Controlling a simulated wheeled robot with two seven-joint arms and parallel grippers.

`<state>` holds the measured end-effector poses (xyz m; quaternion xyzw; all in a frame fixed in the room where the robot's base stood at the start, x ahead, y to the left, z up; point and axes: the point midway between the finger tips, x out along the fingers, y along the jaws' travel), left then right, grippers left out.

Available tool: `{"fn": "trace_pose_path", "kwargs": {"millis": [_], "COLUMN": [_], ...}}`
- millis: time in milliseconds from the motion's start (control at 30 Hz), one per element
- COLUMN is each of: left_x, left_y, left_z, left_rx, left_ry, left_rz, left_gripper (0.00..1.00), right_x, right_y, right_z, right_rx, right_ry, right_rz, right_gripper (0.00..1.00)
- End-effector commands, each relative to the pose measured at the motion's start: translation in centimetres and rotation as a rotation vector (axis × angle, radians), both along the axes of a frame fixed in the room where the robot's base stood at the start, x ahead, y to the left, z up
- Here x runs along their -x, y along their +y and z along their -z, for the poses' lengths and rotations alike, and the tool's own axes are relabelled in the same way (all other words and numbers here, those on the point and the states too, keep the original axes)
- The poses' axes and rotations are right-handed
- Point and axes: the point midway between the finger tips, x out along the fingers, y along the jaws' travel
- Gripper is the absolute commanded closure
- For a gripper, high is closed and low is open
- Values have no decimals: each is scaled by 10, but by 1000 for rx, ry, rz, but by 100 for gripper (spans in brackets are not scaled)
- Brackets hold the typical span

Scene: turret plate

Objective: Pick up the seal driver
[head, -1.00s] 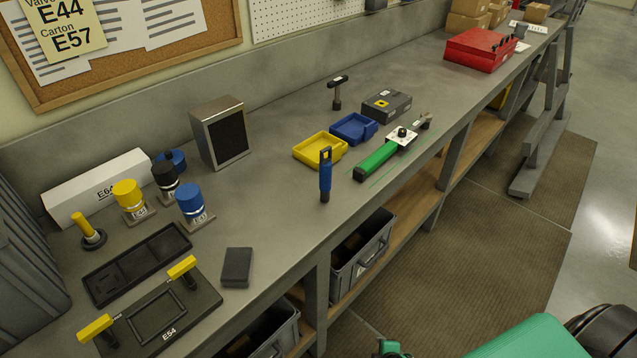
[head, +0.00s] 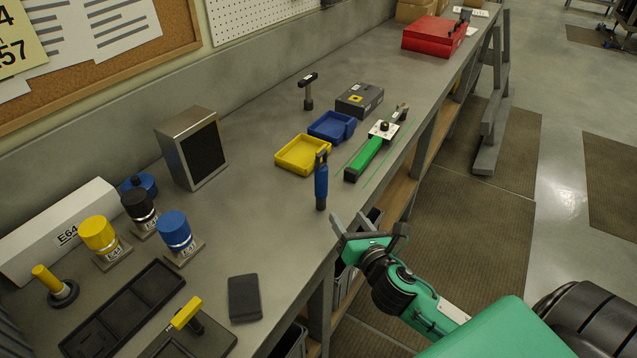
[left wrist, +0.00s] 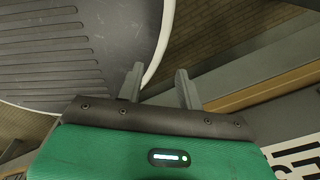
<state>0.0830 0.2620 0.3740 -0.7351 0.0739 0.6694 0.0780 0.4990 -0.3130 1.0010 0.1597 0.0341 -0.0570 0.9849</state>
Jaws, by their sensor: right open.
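No label in view names the seal driver, so I cannot tell for sure which tool it is. A blue-handled tool (head: 321,184) stands upright near the bench's front edge. A yellow-handled tool with a black disc foot (head: 55,286) stands at the far left. My right gripper (head: 369,228) is open and empty, off the bench's front edge, to the right of and below the blue-handled tool, touching nothing. My left gripper (left wrist: 158,86) shows only in the left wrist view, its fingers apart with nothing between them.
Yellow (head: 303,154) and blue (head: 333,127) trays, a dark grey box (head: 360,99) and a green-handled tool (head: 366,158) lie beyond the blue-handled tool. A metal-framed box (head: 191,148), capped pieces and a black tray (head: 124,312) are left. Bench around the blue-handled tool is clear.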

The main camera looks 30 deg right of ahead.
Motion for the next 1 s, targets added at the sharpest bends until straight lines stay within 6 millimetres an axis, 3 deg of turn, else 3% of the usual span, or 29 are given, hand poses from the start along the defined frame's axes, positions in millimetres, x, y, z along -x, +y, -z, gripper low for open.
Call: {"fn": "trace_pose_path", "kwargs": {"millis": [100, 300, 800, 1000], "left_x": [3, 4, 2, 1], "left_y": [-1, -2, 0, 1], "left_z": [0, -1, -20, -22], "left_rx": [1, 2, 1, -1], "left_ry": [3, 5, 2, 2], "left_rz": [0, 1, 0, 0], "left_gripper": [64, 64, 64, 64], "right_x": [-8, -16, -88, -100], "right_y": [3, 6, 6, 6], "right_z": [-9, -15, -16, -14], "right_rx": [179, 321, 321, 321], "right_ry": [-38, -68, -68, -66], "right_rz": [-61, -105, -105, -105], "right_gripper": [44, 44, 44, 44]}}
